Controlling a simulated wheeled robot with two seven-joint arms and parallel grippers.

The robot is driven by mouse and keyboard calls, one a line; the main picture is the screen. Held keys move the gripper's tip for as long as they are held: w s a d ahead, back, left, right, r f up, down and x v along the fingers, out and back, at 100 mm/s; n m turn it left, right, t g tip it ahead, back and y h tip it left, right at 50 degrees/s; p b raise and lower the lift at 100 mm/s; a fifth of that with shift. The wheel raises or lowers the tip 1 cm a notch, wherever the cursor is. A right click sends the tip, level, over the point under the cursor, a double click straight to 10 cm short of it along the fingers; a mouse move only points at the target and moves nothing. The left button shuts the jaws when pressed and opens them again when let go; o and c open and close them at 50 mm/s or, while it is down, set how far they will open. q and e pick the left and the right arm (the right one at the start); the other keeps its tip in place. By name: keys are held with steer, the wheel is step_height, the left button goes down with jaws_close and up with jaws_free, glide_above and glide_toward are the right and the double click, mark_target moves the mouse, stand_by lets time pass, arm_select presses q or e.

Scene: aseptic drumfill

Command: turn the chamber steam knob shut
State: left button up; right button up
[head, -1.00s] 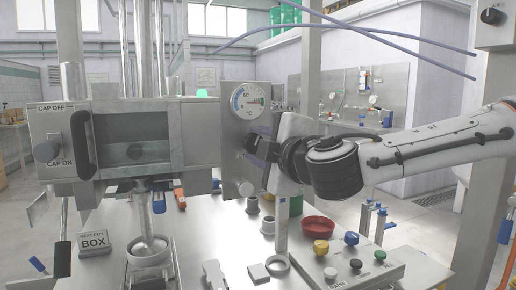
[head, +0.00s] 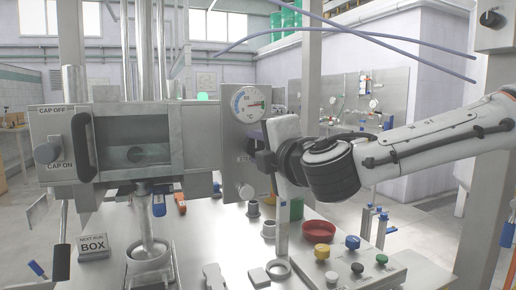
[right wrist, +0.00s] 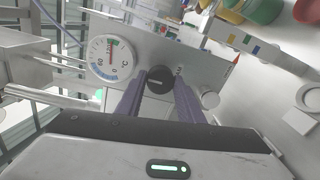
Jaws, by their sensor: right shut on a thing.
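The chamber steam knob (right wrist: 160,80) is a round black knob with a pale mark, on a grey panel beside a round dial in the right wrist view. My right gripper (right wrist: 158,88) has its two purple fingers on either side of the knob and is shut on it. In the head view, my right gripper (head: 258,142) is at the panel (head: 235,165) below the temperature gauge (head: 248,103), and its fingers and body hide the knob. My left gripper is not in view.
The windowed chamber (head: 135,150) stands left of the panel. A silver round knob (head: 245,191) sits at the panel's lower edge. Below are a red bowl (head: 318,234), a button box (head: 350,268) with coloured knobs, and small grey parts on the steel table.

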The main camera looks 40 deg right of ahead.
steer(key=o, duration=1.1)
steer(key=shift+c, duration=0.2)
steer(key=b+v, duration=0.1)
steer(key=v, duration=0.9)
steer(key=shift+s, duration=0.2)
steer(key=shift+f, duration=0.1)
